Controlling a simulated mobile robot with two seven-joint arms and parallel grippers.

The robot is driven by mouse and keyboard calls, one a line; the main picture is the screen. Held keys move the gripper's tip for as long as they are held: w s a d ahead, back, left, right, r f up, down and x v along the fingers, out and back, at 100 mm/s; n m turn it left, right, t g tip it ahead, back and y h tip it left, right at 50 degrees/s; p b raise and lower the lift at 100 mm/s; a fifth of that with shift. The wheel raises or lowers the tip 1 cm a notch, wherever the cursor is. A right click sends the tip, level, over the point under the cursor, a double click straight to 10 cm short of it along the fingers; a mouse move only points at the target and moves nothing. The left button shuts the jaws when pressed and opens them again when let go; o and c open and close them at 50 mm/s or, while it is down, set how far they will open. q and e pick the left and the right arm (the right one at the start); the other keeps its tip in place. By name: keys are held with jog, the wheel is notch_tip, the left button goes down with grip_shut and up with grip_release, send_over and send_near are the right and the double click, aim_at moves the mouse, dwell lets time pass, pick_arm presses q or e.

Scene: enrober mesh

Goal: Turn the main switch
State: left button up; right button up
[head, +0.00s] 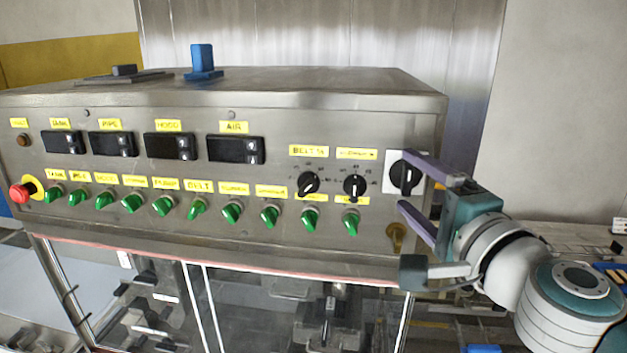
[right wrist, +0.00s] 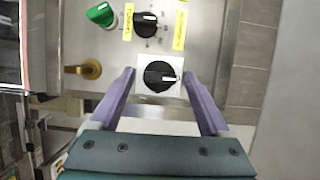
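The main switch is a black rotary knob (head: 404,175) on a white square plate at the right end of the steel control panel. It also shows in the right wrist view (right wrist: 160,77), with a white mark on its face. My right gripper (head: 405,178) is open, its two purple fingers above and below the knob in the head view. In the right wrist view the fingers (right wrist: 160,85) stand on either side of the white plate, apart from the knob. Whether the fingertips touch the panel is unclear. My left gripper is not in view.
The control panel (head: 300,250) carries several green switches, two black dials (head: 354,186) and a red emergency button (head: 20,193). A brass key-like fitting (head: 396,237) sits just below the main switch. A blue block (head: 202,60) stands on the panel's top.

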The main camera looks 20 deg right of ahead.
jog(key=s+a+b, duration=0.1)
jog(key=s+b, duration=0.1)
jog(key=s, duration=0.8)
jog(key=shift+a, duration=0.25)
jog(key=shift+w, duration=0.1)
